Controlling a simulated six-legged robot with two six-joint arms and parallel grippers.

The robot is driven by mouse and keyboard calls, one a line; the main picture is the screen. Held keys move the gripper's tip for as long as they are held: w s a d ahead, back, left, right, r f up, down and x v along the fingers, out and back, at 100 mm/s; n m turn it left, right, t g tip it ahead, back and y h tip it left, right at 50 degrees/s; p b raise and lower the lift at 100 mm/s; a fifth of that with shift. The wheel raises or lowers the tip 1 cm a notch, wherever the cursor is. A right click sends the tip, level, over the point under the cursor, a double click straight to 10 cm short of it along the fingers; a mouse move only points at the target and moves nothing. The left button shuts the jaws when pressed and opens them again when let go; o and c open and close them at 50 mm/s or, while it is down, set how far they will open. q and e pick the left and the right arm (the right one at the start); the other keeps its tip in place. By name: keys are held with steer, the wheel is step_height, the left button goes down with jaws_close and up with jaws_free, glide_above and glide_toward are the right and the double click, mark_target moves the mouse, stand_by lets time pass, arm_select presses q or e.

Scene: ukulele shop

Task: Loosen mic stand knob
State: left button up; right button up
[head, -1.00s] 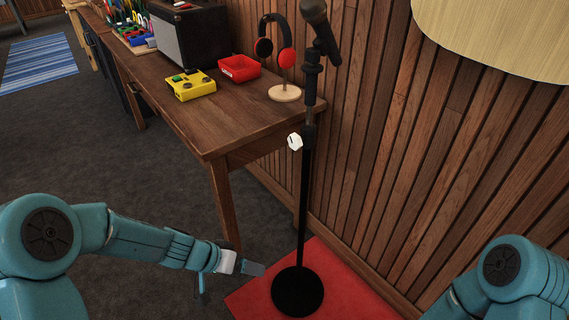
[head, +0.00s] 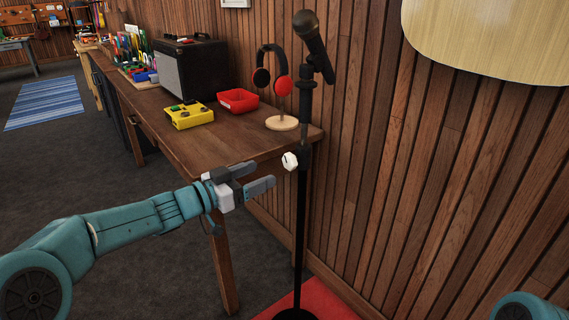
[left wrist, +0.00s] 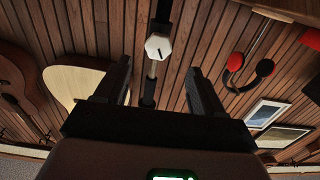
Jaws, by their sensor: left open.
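The black mic stand (head: 301,225) stands upright with a microphone (head: 309,33) tilted at its top. Its white knob (head: 289,160) sits on the left side of the pole, a little below the table-top height in the picture. In the left wrist view the knob (left wrist: 158,46) is a white faceted piece with a dark line, ahead of and between my fingers. My left gripper (head: 259,177) is open and empty, short of the knob and apart from it. It also shows in the left wrist view (left wrist: 157,82). My right gripper is out of the picture; only a bit of that arm shows.
The wooden table (head: 180,150) is close behind my left gripper. The slatted wall (head: 400,200) is behind the stand. A red mat (head: 335,302) lies under it.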

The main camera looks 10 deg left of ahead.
mark_target(287, 164)
arm_select(q)
steer(key=p+x, duration=0.1)
steer(key=x, duration=0.7)
steer(key=shift+d, duration=0.15)
steer(key=shift+f, duration=0.1)
steer(key=c, duration=1)
